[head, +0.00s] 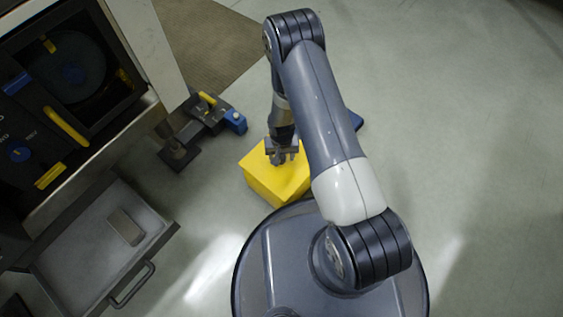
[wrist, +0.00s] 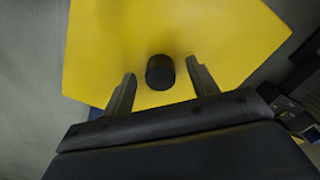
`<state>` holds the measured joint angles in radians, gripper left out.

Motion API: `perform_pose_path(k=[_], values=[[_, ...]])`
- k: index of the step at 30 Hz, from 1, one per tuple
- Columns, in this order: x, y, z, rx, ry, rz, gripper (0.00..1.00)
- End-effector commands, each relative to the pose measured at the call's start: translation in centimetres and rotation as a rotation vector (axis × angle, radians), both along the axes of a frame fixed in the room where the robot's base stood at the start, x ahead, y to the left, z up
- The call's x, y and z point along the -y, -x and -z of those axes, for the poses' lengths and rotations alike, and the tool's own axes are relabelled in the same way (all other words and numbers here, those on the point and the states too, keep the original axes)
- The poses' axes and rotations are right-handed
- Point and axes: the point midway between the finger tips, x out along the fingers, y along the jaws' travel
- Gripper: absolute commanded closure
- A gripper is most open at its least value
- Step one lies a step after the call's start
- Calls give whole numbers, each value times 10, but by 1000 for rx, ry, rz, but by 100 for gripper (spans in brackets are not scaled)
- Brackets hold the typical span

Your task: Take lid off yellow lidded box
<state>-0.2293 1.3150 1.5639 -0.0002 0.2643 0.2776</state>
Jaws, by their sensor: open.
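The yellow lidded box (head: 264,182) stands on the floor in front of my base, with its flat yellow lid (wrist: 200,40) on top. A dark round knob (wrist: 160,72) rises from the lid in the wrist view. My gripper (head: 282,158) points down over the lid. In the wrist view its two fingers (wrist: 157,88) are apart, one on each side of the knob, with a gap to it on both sides. In the head view my gripper hides the knob. I cannot tell how far down the knob the fingertips reach.
A dark machine (head: 70,75) with yellow and blue parts stands at the left. Below it an open grey drawer (head: 95,262) holds a small block (head: 125,227). A black device with a blue end (head: 200,128) lies left of the box. The floor at right is clear.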

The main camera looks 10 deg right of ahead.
Motion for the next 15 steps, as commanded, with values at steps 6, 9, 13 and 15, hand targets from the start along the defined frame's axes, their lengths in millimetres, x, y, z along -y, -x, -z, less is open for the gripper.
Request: perform_pose_path(k=[6, 9, 13, 15], values=[[0, 0, 2, 1, 0, 0, 44], [0, 0, 2, 1, 0, 0, 51], [0, 0, 2, 1, 0, 0, 61], [0, -1, 2, 1, 0, 0, 67]])
